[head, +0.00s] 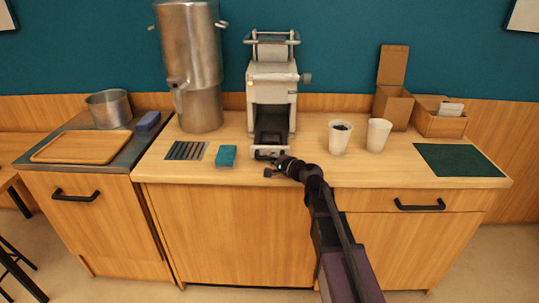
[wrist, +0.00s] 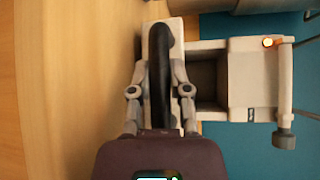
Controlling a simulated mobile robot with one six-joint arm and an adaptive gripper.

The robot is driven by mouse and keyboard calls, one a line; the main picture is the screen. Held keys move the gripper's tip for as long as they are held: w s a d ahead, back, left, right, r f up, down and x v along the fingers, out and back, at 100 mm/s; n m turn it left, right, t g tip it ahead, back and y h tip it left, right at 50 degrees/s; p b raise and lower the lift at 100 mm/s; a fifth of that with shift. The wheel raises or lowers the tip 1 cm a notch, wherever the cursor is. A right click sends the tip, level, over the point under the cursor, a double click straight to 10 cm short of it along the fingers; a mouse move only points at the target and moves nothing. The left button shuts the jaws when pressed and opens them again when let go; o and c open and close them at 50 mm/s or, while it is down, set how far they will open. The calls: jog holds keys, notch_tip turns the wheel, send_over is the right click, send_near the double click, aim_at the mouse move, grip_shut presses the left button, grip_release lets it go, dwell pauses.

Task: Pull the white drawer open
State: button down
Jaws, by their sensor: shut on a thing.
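A white machine (head: 272,82) stands at the middle back of the counter, with a dark recess in its lower front. The white drawer (head: 265,148) is at its base; its pale front (wrist: 148,38) also shows in the wrist view, beside the machine body. A thick black handle (wrist: 159,45) crosses that front. My gripper (head: 276,165) reaches in from the front right, at the drawer front. In the wrist view my gripper (wrist: 160,72) has its fingers on both sides of the handle and is shut on it. How far the drawer stands out is hard to tell.
A teal sponge block (head: 226,156) and a slotted dark grate (head: 186,150) lie left of the drawer. A steel urn (head: 201,105) stands behind them. Two white cups (head: 340,138) (head: 379,134) stand to the right. The counter's front edge (head: 210,184) is clear.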

jog(key=s, duration=0.6)
jog(key=shift+s, duration=0.3)
jog(key=c, duration=0.6)
grip_release()
jog(key=shift+o, duration=0.2)
jog(key=shift+w, duration=0.15)
